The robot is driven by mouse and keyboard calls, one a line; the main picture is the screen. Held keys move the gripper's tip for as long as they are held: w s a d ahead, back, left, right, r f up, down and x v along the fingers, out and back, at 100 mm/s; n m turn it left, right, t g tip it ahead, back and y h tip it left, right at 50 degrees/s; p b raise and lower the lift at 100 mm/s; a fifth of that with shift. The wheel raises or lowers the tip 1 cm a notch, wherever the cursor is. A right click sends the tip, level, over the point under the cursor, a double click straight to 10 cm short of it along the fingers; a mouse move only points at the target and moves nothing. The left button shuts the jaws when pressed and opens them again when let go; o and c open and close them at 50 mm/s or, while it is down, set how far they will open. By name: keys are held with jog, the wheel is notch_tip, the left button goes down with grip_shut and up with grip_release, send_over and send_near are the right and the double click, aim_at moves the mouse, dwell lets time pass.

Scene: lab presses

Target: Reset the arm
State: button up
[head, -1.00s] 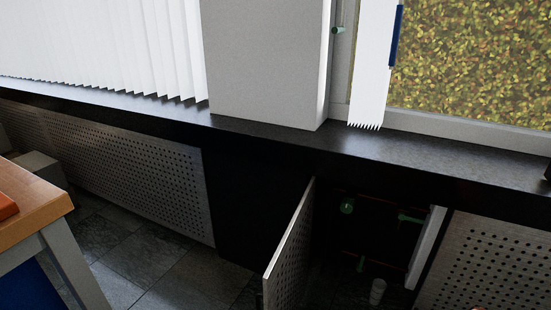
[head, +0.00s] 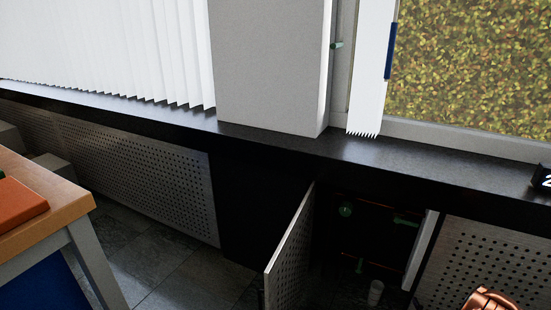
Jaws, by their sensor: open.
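My gripper is not in view in the head picture. A shiny copper-coloured part (head: 490,300) shows at the bottom right edge and is cut off; it may be part of my arm, but I cannot tell for sure. No fingers can be seen, and nothing held can be seen.
A perforated cabinet door (head: 291,248) stands open below the dark window sill (head: 400,160). Green valves (head: 345,209) and a pale cup-like piece (head: 376,291) show inside. A wooden table (head: 60,195) with an orange item (head: 20,208) is at left. Tiled floor (head: 185,275) is clear between.

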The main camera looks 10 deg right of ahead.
jog(key=w+a+r+n+g+y+p, duration=0.2)
jog(key=w+r+p, duration=0.35)
jog(key=r, duration=0.55)
jog(key=s+a+r+g+p, duration=0.1)
jog(key=a+r+g+p, duration=0.5)
jog(key=r, duration=0.9)
jog(key=s+a+r+g+p, duration=0.1)
jog(key=a+r+p, duration=0.5)
jog(key=r, duration=0.9)
jog(key=s+a+r+g+p, duration=0.2)
jog(key=s+a+r+p, duration=0.1)
jog(key=s+a+r, duration=0.5)
jog(key=s+a+r+g+p, duration=0.25)
jog(key=s+a+r, duration=0.35)
jog(key=r, duration=0.4)
jog(key=s+a+r+g+y+p, duration=0.1)
jog(key=s+a+r+p, duration=0.3)
jog(key=s+r, duration=0.3)
jog(key=s+a+r+g+y+p, duration=0.1)
jog(key=s+a+r+p, duration=0.3)
jog(key=s, duration=1.2)
jog(key=a+r+g, duration=0.1)
jog(key=a+r, duration=0.1)
jog(key=a, duration=0.1)
jog(key=shift+r, duration=0.4)
jog(key=shift+s+a+g, duration=0.1)
jog(key=shift+s+g, duration=0.25)
jog(key=shift+s, duration=0.1)
jog(key=shift+c, duration=0.2)
